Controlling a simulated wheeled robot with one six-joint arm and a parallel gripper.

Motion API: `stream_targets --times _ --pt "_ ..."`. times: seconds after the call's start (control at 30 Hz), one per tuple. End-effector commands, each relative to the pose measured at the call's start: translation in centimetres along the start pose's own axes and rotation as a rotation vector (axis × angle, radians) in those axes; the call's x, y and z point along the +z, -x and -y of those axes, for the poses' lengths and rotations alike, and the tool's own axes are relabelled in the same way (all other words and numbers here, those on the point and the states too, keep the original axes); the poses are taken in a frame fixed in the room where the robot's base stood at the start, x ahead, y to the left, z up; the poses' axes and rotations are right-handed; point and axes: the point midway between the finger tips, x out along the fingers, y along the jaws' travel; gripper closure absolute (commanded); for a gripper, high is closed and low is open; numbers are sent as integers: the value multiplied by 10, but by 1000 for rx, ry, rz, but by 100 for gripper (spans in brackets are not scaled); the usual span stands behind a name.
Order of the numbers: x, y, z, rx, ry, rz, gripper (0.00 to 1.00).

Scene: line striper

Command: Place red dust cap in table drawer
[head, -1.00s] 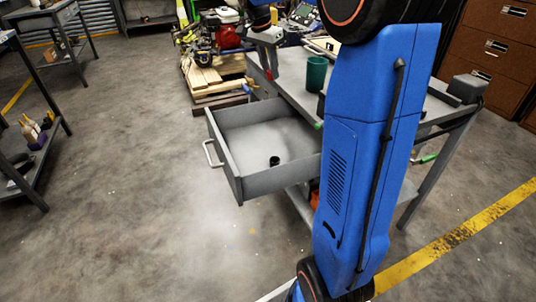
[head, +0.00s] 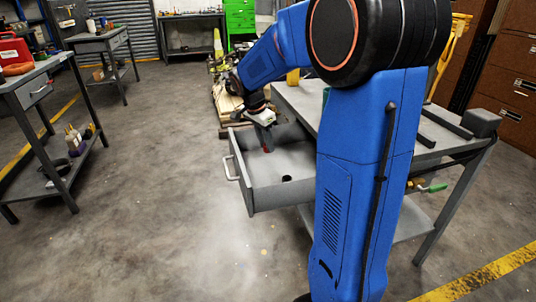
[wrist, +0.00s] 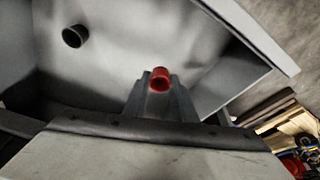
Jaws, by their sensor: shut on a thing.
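The red dust cap (wrist: 160,80) sits between the fingertips of my gripper (wrist: 158,88) in the wrist view. My gripper is shut on it. In the head view my gripper (head: 266,143) points down over the open table drawer (head: 272,191), and the red cap at its tip is small there. The grey drawer is pulled out from the table, with its handle (head: 230,168) to the left. I cannot tell how high the cap is above the drawer floor.
A small black cap (head: 287,178) lies on the drawer floor; it also shows in the wrist view (wrist: 75,36). The grey table (head: 300,98) stands behind the drawer, partly hidden by my blue arm. Open concrete floor lies to the left.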

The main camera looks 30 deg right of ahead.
Motion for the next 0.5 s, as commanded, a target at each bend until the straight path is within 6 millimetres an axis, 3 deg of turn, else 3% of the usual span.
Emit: stream_targets --times 0.4,0.5 --pt "11 -38 0 2 1 0 96" --pt "11 -39 0 0 0 0 96"
